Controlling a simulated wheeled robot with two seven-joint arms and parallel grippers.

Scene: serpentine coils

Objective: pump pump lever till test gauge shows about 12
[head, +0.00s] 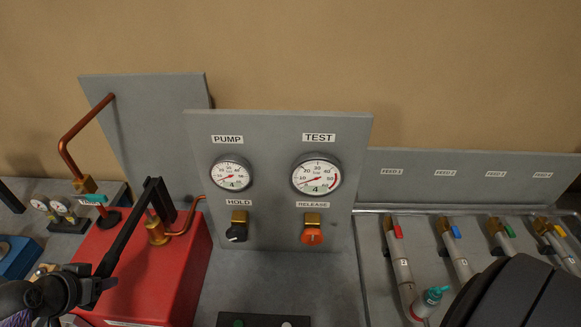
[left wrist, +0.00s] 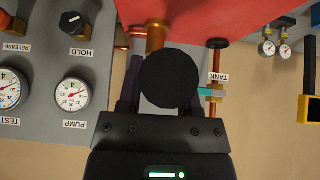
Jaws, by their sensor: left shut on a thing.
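The pump lever (head: 128,235) is a black bar. It rises from the red pump tank (head: 150,275) and slopes down to the left. My left gripper (head: 88,287) is shut on its lower end. In the left wrist view the round black lever end (left wrist: 168,78) sits between the fingers of the left gripper (left wrist: 165,100). My right gripper is not in view.
Below the gauges are the black HOLD knob (head: 237,232) and the orange RELEASE knob (head: 312,235). Small gauges (head: 48,205) stand at left.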

